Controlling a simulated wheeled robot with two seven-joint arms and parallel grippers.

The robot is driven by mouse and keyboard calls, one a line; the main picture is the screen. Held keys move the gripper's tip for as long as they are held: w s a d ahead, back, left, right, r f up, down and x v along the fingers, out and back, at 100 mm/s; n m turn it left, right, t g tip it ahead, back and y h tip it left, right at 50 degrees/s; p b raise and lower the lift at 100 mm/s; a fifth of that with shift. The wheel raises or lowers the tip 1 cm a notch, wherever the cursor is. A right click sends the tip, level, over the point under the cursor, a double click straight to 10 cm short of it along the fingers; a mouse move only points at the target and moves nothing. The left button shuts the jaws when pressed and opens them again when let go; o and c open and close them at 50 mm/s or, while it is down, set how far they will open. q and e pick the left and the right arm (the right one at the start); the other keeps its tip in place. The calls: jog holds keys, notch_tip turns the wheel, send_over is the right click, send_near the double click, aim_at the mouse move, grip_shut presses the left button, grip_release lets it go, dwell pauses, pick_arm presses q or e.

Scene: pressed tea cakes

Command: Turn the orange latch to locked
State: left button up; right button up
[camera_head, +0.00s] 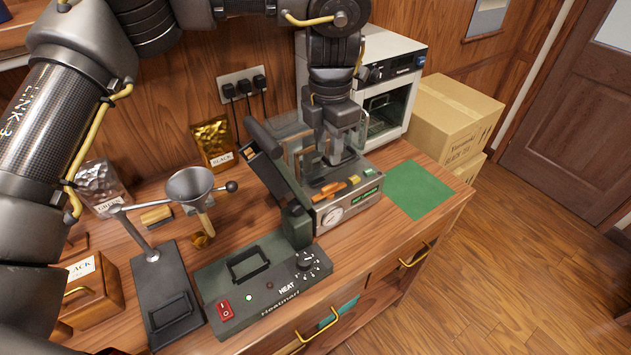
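The orange latch (329,191) is a small elongated orange piece on the top front of a grey-green machine with a round dial gauge (334,216). Which latch position is marked locked is too small to read. My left gripper (342,154) points down over the machine, just behind and above the latch. Its fingers look apart, with nothing clearly between them, and I see no contact with the latch. Part of the machine behind the fingers is hidden. My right gripper is not in view.
A raised dark lid or arm (263,138) stands left of the latch. In front is a heater box (262,283) with a knob and red switch. A funnel stand (190,186) is at left, a white oven (393,75) behind. A green mat (418,189) lies clear at right.

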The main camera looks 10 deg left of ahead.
aim_at(327, 186)
pick_arm(q)
notch_tip(327, 186, down, 11)
jog(key=shift+r+p, duration=0.1)
jog(key=shift+p, duration=0.95)
jog(key=shift+d, duration=0.1)
grip_shut()
